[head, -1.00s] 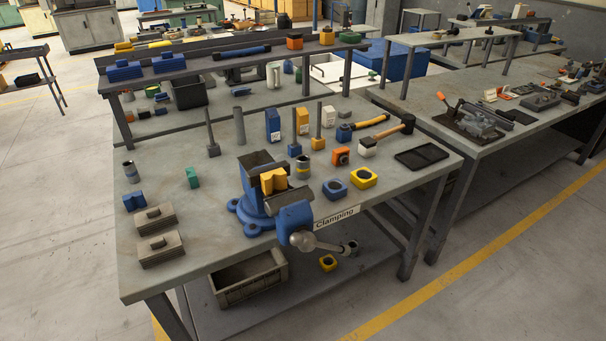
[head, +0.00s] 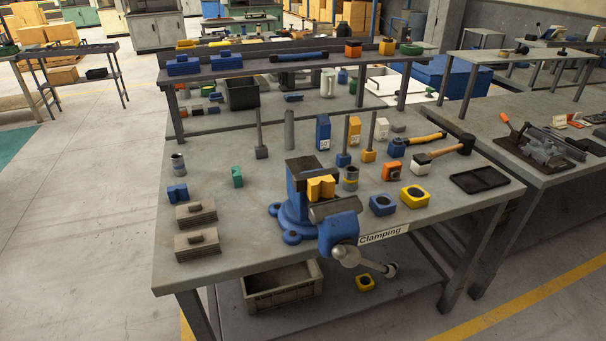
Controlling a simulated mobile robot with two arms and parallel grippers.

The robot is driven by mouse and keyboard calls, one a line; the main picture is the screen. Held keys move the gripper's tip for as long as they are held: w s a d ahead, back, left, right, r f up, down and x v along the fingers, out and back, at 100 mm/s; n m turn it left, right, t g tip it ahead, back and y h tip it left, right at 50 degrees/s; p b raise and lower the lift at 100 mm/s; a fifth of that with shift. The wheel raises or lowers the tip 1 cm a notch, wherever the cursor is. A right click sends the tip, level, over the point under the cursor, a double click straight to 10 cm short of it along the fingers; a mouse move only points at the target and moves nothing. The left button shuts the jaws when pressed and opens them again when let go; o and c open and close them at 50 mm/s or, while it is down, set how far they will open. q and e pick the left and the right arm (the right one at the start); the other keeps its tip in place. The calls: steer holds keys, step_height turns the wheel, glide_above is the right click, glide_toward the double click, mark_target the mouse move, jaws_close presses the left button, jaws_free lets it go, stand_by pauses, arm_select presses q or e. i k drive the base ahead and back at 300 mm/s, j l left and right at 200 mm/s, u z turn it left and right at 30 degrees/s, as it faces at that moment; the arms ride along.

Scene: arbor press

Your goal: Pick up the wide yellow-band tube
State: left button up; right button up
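A short, wide grey tube with a yellowish band (head: 350,178) stands upright on the workbench, just right of and behind the blue vise (head: 298,208). The vise's jaws hold yellow blocks (head: 321,187). Another short grey tube (head: 178,163) stands at the bench's left side; I cannot clearly tell its band colour. Neither of my grippers is in view.
The workbench (head: 250,250) also carries upright rods, blue and yellow boxes (head: 354,131), a hammer (head: 445,153), a black tray (head: 480,180) and grey blocks (head: 197,244). A raised shelf (head: 300,66) runs along the back. Floor at left is clear.

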mark_target(351, 176)
steer(key=i+l+u, duration=0.15)
steer(key=l+u, duration=0.2)
steer(key=i+l+u, duration=0.1)
steer(key=l+u, duration=0.25)
steer(key=l, duration=0.15)
steer(key=i+l+u, duration=0.1)
steer(key=l+u, duration=0.25)
steer(key=l, duration=0.15)
